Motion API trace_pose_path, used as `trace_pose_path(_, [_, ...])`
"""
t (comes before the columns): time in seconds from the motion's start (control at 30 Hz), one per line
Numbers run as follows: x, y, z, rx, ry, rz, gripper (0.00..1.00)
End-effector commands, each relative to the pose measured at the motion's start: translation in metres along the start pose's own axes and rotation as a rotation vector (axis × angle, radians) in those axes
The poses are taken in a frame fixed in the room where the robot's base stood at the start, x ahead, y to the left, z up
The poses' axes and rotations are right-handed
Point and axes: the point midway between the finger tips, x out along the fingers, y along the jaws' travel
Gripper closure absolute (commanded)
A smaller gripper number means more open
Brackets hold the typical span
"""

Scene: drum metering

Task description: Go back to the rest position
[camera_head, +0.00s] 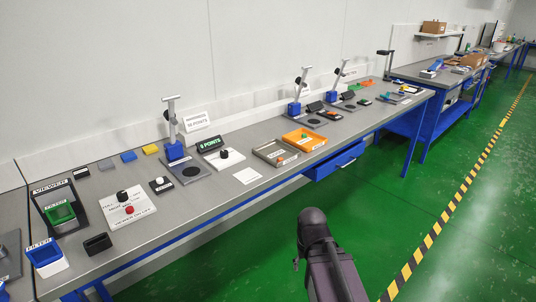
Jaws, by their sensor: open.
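Dark links of my own arm (331,262) rise from the bottom edge, right of centre, over the green floor. The arm is in front of the bench and apart from it. My gripper cannot be made out. A small dark piece shows at the left side of the arm, too small to identify. The long grey workbench (228,197) runs from the lower left to the upper right, with nothing of mine touching it.
The bench holds a green-filled viewer box (61,213), a blue container (44,253), a white panel with black and red knobs (141,208), a blue-based stand (174,150) and an orange tray (304,140). Green floor (405,215) lies open up to a striped line (452,206).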

Motion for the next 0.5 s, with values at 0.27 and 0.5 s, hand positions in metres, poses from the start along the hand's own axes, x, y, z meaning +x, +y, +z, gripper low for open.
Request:
trace_pose_path(0.27, [-0.049,0.0,0.0,0.0,0.001,0.0,0.31])
trace_pose_path(0.5, [-0.092,0.0,0.0,-0.001,0.001,0.0,0.31])
